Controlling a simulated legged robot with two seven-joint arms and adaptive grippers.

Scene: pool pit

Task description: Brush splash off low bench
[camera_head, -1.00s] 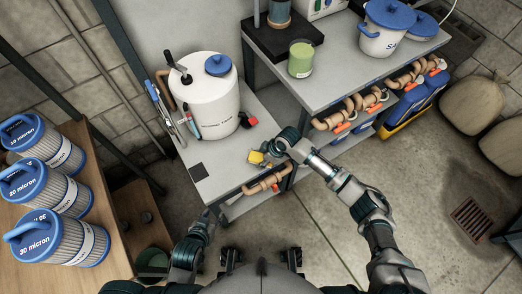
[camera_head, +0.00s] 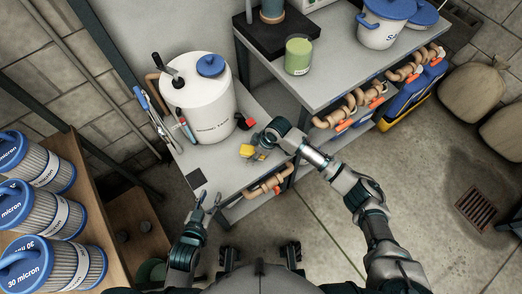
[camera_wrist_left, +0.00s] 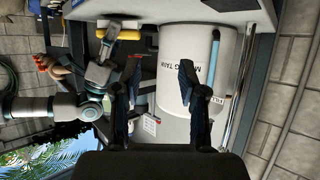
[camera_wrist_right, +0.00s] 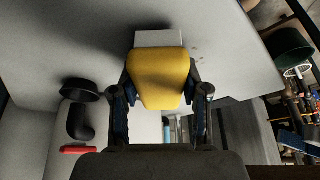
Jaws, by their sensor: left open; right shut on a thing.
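The low bench (camera_head: 226,172) is a grey top at left centre, with a white mixing tank (camera_head: 200,98) on it. My right gripper (camera_head: 258,148) is shut on a yellow brush-like tool (camera_head: 247,151), low over the bench in front of the tank. In the right wrist view, the yellow tool (camera_wrist_right: 158,78) sits between the fingers, with a pale block (camera_wrist_right: 158,39) at its far end. Small dark specks (camera_wrist_right: 198,52) lie on the bench beside it. Whether the tool touches the bench is unclear. My left gripper (camera_head: 208,198) is open and empty near the bench's front edge.
A dark square (camera_head: 196,178) lies on the bench's front left. Tools (camera_head: 158,122) stand left of the tank; a black-and-red item (camera_head: 244,121) is right of it. A pipe (camera_head: 268,187) runs below the front edge. A higher bench (camera_head: 330,70) stands right, filter cartridges (camera_head: 45,212) left.

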